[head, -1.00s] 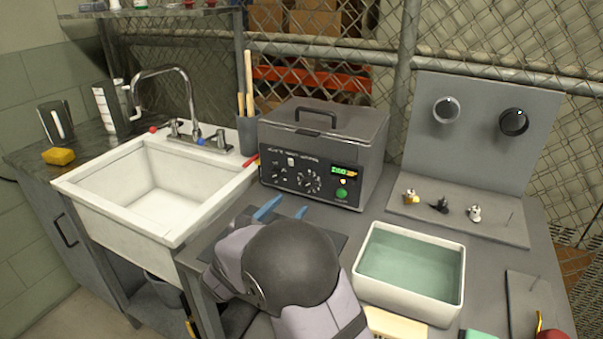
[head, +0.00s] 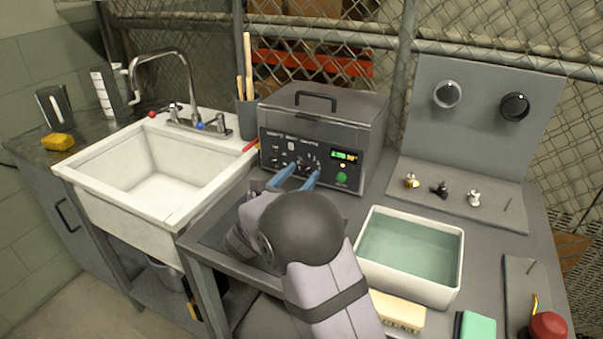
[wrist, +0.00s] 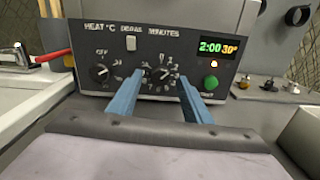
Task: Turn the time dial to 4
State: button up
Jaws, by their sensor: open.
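The ultrasonic cleaner (head: 352,110) is a grey box with a lid handle and a black front panel. Its time dial (wrist: 162,74), under the word MINUTES, is a black knob with numbers around it; its exact pointer setting is too small to read. The display (wrist: 218,47) shows 2:00 and 30°. My gripper (wrist: 160,95) is open, its blue fingers on either side of the time dial and a little below it in the wrist view. In the head view my gripper (head: 298,178) is just in front of the panel, and its fingers partly hide the dial.
A heat dial (wrist: 101,73), a small switch (wrist: 131,43) and a green button (wrist: 211,83) share the panel. A white tub of liquid (head: 459,262) stands at right, the sink (head: 80,172) at left. Small fittings (head: 440,189) lie on a grey board.

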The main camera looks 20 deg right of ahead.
jog(key=shift+w+d, duration=0.3)
jog(key=shift+c, duration=0.4)
jog(key=c, duration=1)
jog(key=shift+f+b, duration=0.1)
jog(key=shift+b, duration=0.3)
